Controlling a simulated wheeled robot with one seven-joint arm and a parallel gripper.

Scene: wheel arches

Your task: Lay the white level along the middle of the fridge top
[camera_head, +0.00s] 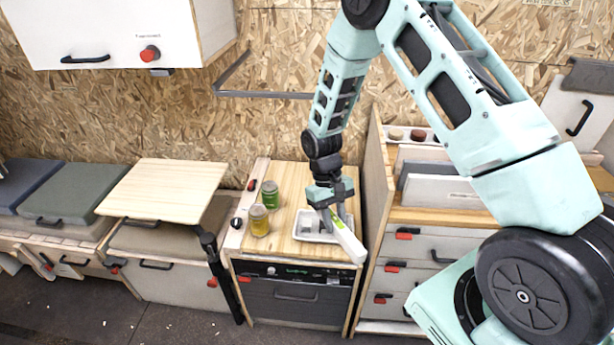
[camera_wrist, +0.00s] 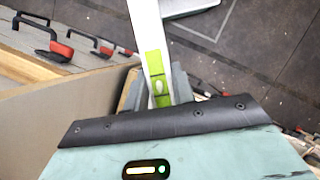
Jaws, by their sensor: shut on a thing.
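The white level (camera_head: 348,242), with a green section, is held in my gripper (camera_head: 333,212). It slants down and toward the front right, above the fridge top (camera_head: 291,185). Its near end reaches past the top's front edge. The fridge top is light wood over a dark front with a handle. In the wrist view the level (camera_wrist: 146,27) runs away from my gripper (camera_wrist: 156,98), with its green section between the fingers. The level's far end in the head view is partly hidden by the gripper. I cannot tell how high it is above the top.
A white tray (camera_head: 305,236) lies on the fridge top, under my gripper. A green jar (camera_head: 270,195) and a yellow jar (camera_head: 258,221) stand at the left of the top. A drawer cabinet (camera_head: 412,248) with a raised side panel stands close on the right.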

